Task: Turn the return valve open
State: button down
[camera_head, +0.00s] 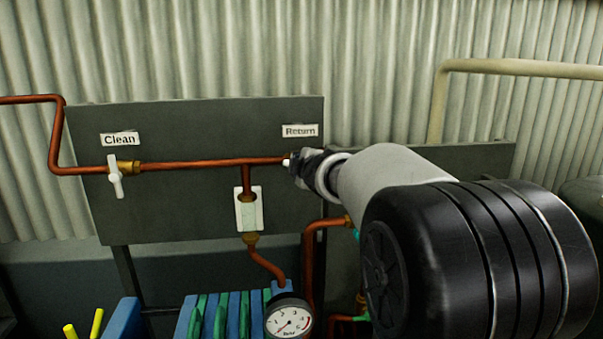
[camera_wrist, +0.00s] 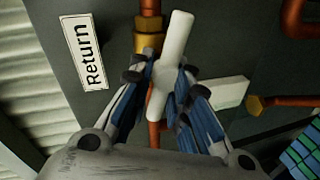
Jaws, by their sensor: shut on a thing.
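The return valve has a white lever handle (camera_wrist: 174,62) on a brass fitting (camera_wrist: 149,38) in the copper pipe, beside the "Return" label (camera_wrist: 83,52) in the wrist view. My gripper (camera_wrist: 162,74) is shut on the handle, with a finger on each side of it. The handle lies close to the pipe's line, tilted a little from it. In the head view my gripper (camera_head: 303,167) is at the right end of the pipe, below the "Return" label (camera_head: 300,130). It hides most of the valve there; only a small white tip shows.
The clean valve's white handle (camera_head: 115,176) points down across the pipe on the left of the dark panel (camera_head: 200,120). A white sight fitting (camera_head: 257,210) sits below the pipe. A pressure gauge (camera_head: 289,318) and blue and green plates (camera_head: 225,315) are at the bottom.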

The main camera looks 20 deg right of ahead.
jog(key=shift+f+n+g+h+b, duration=0.35)
jog(key=shift+f+n+b, duration=0.35)
jog(key=shift+n+b, duration=0.25)
jog(key=c, duration=1.8)
grip_release()
jog(key=shift+s+r, duration=0.1)
jog(key=shift+o, duration=1.1)
jog(key=shift+r, duration=0.15)
jog(key=shift+a+r, duration=0.1)
jog(key=shift+r, duration=0.05)
jog(key=shift+s+r, duration=0.1)
jog(key=shift+s, duration=0.1)
jog(key=v, duration=1.1)
jog(key=shift+s+a+f, duration=0.2)
jog(key=shift+f, duration=0.05)
